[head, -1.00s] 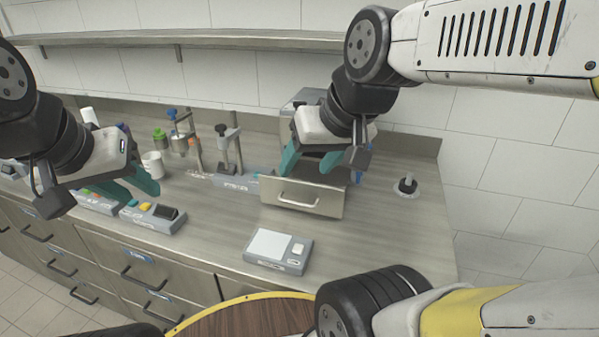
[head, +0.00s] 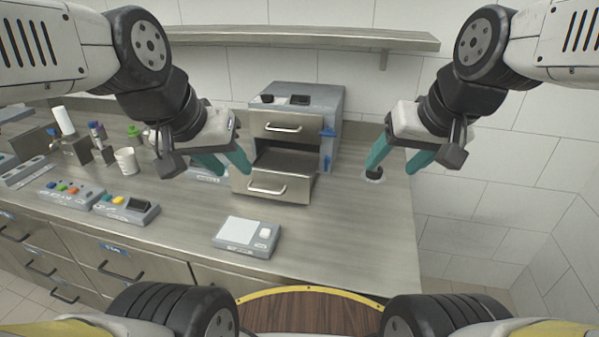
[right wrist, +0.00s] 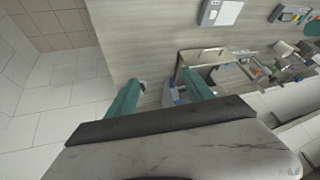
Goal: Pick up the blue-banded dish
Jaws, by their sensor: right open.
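I cannot make out a blue-banded dish in either view. My left gripper (head: 234,174) is open and empty, in front of the left side of a grey two-drawer cabinet (head: 334,108). My right gripper (head: 391,170) is open and empty, to the right of that cabinet and above the counter. Its two teal fingers also show apart in the right wrist view (right wrist: 163,80), with nothing between them. The upper drawer (head: 284,125) looks shut.
A grey device with a white plate (head: 241,232) sits at the counter's front. A black knob on a round base (head: 375,174) stands by my right fingers. A white mug (head: 126,161) and button boxes (head: 128,208) are at left. A shelf (head: 300,37) spans above.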

